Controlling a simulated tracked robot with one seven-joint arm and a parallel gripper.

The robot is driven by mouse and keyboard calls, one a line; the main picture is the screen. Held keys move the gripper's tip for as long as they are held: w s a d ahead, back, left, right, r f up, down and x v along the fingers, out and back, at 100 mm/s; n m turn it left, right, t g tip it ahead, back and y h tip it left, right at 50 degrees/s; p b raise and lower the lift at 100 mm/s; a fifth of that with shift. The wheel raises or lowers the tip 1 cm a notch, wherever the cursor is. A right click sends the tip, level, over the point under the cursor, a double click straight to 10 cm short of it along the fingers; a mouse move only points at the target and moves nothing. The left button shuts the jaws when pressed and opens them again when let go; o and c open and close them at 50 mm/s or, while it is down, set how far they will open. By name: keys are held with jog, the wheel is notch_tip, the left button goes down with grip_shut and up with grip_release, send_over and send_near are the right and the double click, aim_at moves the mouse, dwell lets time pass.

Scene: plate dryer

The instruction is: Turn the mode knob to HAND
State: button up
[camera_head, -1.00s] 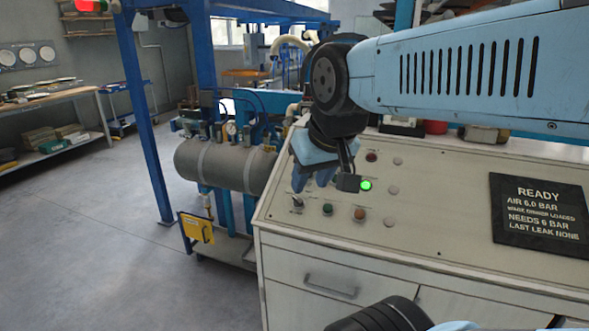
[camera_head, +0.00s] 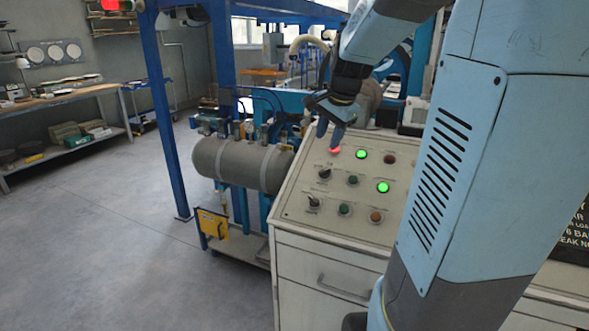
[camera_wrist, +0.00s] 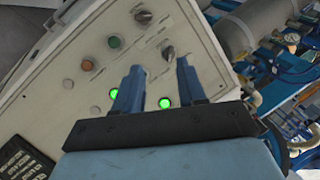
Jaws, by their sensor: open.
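The sloped control panel (camera_head: 290,208) carries two black pointer knobs in its left column. The front knob (camera_head: 314,201) and the rear knob (camera_head: 325,174) also show in the wrist view, the front one (camera_wrist: 142,15) at the top and the rear one (camera_wrist: 168,52) just beyond my fingertips. Their labels are too small to read, so I cannot tell which is the mode knob. My gripper (camera_head: 329,142) is open and empty over the panel's rear left part, by a red lamp (camera_head: 335,150). In the wrist view its blue fingers (camera_wrist: 158,68) stand apart, touching no knob that I can see.
Green buttons (camera_head: 344,209), an orange button (camera_head: 376,216) and lit green lamps (camera_head: 361,154) crowd the panel. A grey tank (camera_head: 240,163) with pipes stands left of the cabinet. My arm hides the panel's right part. The floor at left is clear.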

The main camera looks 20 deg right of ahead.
aim_at(325, 170)
jog(key=w+d+f+m, duration=0.3)
jog(key=w+d+m, duration=0.1)
jog(key=w+d, duration=0.1)
jog(key=x, duration=1.3)
jog(key=shift+w+d+f, duration=0.15)
jog(key=shift+w+f, duration=0.1)
jog(key=shift+f, duration=0.05)
jog(key=shift+c, duration=0.3)
